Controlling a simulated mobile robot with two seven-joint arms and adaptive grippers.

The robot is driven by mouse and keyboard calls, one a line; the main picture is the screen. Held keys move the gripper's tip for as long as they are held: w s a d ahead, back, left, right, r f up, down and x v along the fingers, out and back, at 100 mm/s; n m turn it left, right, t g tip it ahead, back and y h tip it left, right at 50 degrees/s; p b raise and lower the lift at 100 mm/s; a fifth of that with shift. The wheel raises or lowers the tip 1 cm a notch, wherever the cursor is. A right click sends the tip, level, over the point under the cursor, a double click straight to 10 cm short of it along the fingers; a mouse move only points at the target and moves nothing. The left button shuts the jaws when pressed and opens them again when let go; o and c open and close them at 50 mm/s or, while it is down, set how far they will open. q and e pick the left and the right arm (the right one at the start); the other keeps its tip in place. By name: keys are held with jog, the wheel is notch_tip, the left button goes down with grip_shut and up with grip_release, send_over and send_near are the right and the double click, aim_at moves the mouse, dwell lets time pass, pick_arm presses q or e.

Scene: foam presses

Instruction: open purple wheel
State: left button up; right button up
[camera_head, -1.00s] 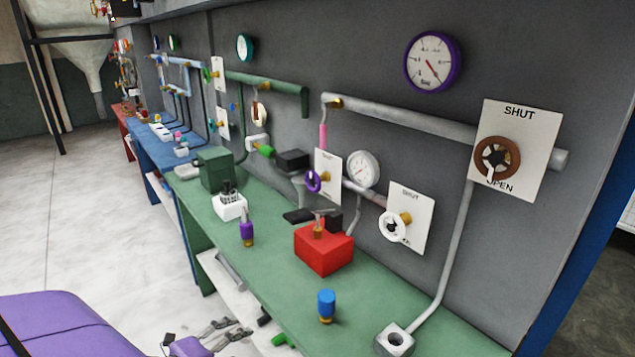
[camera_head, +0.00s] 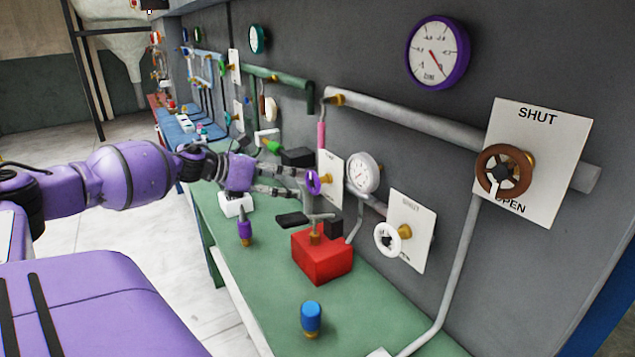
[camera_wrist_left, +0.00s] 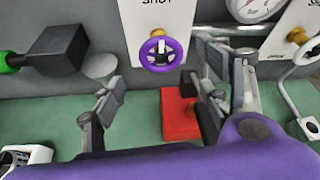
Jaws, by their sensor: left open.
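The purple wheel (camera_head: 313,182) is a small ring handle on a brass stem, mounted on a white plate on the grey wall. In the left wrist view, the purple wheel (camera_wrist_left: 147,53) is upright and faces me, below the word SHUT on its plate. My left gripper (camera_head: 299,182) reaches in from the left with its fingers pointing at the wheel. In the left wrist view, the open left gripper (camera_wrist_left: 160,80) has one finger on each side of the wheel, lower in the picture. I cannot tell whether a finger touches it. My right gripper is out of view.
A red box (camera_head: 322,256) with a brass fitting stands on the green bench below the wheel. A white wheel (camera_head: 388,240), a brown wheel (camera_head: 503,172) and a white gauge (camera_head: 363,173) are to the right. A black block (camera_wrist_left: 57,50) sits left of the wheel.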

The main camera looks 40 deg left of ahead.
aim_at(310, 183)
pick_arm(q)
jog(key=b+x, duration=0.1)
jog(key=x, duration=0.2)
jog(key=shift+f+b, duration=0.35)
jog(key=shift+b+x, duration=0.45)
jog(key=shift+x, duration=0.65)
jog(key=shift+w+d+f, duration=0.1)
jog(key=shift+w, duration=0.3)
jog(key=shift+w+d+b, duration=0.15)
jog(key=shift+w+b, duration=0.15)
jog(key=c, duration=1)
jog(key=shift+c, duration=0.5)
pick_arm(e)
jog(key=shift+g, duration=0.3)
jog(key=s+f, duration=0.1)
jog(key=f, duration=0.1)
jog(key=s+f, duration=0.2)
